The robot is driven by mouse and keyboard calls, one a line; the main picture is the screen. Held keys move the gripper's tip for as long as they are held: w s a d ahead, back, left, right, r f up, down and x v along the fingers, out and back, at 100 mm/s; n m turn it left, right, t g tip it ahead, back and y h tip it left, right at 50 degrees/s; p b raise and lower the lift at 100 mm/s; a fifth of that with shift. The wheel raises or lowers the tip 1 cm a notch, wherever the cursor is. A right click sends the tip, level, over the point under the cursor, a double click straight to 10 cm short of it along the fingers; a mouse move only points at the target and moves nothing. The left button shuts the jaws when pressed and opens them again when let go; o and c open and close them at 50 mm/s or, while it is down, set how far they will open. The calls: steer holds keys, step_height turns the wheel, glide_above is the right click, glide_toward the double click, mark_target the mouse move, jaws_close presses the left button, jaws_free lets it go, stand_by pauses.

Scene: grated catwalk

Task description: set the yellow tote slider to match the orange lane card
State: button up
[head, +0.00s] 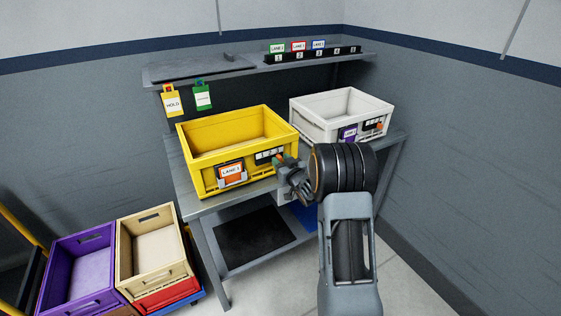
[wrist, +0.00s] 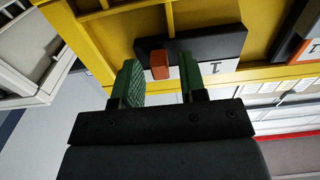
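The yellow tote (head: 205,178) stands on the grey table; its front fills the top of the wrist view (wrist: 110,30). The orange lane card (head: 232,181) on its front seems to read LANE 1, in small print. To its right is a dark numbered slider strip (head: 264,156). In the wrist view, the slider's orange knob (wrist: 160,65) stands near the strip's left end, with a numeral 1 visible to the right. My gripper (wrist: 160,82) is open, its green fingers on either side of the knob, with gaps showing. Most of the strip's scale is hidden.
A white tote (head: 350,104) with a purple card stands to the right on the table. A shelf (head: 225,72) behind holds small lane cards, with yellow and green tags hanging from it. Purple (head: 85,270) and tan (head: 150,250) crates stand on the lower left.

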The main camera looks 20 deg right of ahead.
mark_target(262, 160)
steer(key=c, duration=0.6)
steer(key=shift+o, duration=0.2)
steer(key=shift+s+a+b, duration=0.2)
steer(key=shift+a+b, duration=0.35)
steer(key=shift+a, duration=0.95)
steer(key=shift+s+a+b, duration=0.15)
steer(key=shift+a+b, duration=0.4)
steer(key=shift+a, duration=0.9)
steer(key=o, duration=0.6)
steer(key=shift+c, duration=0.2)
steer(key=shift+s, duration=0.15)
steer(key=s+b, duration=0.1)
steer(key=s, duration=0.5)
steer(key=shift+s+d+b, duration=0.35)
steer(key=shift+d, duration=0.05)
